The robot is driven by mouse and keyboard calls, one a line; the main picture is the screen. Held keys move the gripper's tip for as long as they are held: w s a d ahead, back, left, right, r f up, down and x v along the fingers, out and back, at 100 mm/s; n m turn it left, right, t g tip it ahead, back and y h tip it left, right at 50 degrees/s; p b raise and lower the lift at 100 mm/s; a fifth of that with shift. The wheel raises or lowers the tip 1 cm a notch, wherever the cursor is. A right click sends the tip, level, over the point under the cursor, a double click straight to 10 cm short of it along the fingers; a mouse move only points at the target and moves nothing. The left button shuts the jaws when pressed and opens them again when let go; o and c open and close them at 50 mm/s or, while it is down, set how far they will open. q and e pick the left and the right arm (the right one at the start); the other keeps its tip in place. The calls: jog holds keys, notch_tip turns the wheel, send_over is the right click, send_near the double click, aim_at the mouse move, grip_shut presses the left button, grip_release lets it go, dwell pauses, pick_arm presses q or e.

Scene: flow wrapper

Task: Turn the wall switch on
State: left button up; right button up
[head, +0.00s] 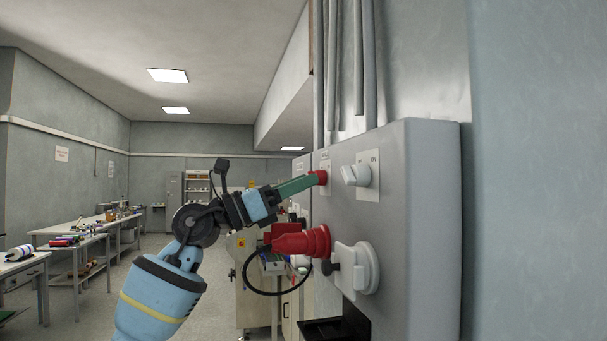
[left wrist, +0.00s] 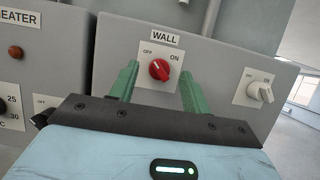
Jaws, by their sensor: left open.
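The wall switch is a red rotary knob (left wrist: 159,69) on a white plate marked OFF and ON, under a label reading WALL. In the left wrist view its grip bar slants toward the upper left, on the OFF side. In the head view the red knob (head: 322,178) shows just past the fingertips. My left gripper (head: 312,181) has green fingers, spread open and pointing at the panel. In the left wrist view one finger stands on each side of the knob, with gaps between. I cannot tell how far the fingertips are from the plate. My right gripper is not in view.
A white rotary switch (head: 356,175) sits right of the red knob on a grey box (head: 420,220). A HEATER panel (left wrist: 40,60) adjoins at left. Benches (head: 70,235) line the far left wall.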

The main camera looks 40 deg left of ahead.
pick_arm(q)
jog(key=shift+x, duration=0.9)
jog(key=shift+f, duration=0.1)
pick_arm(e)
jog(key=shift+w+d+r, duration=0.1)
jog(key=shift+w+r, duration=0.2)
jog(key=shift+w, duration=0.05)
pick_arm(q)
jog(key=shift+c, duration=0.3)
jog(key=c, duration=0.9)
jog(key=shift+c, duration=0.2)
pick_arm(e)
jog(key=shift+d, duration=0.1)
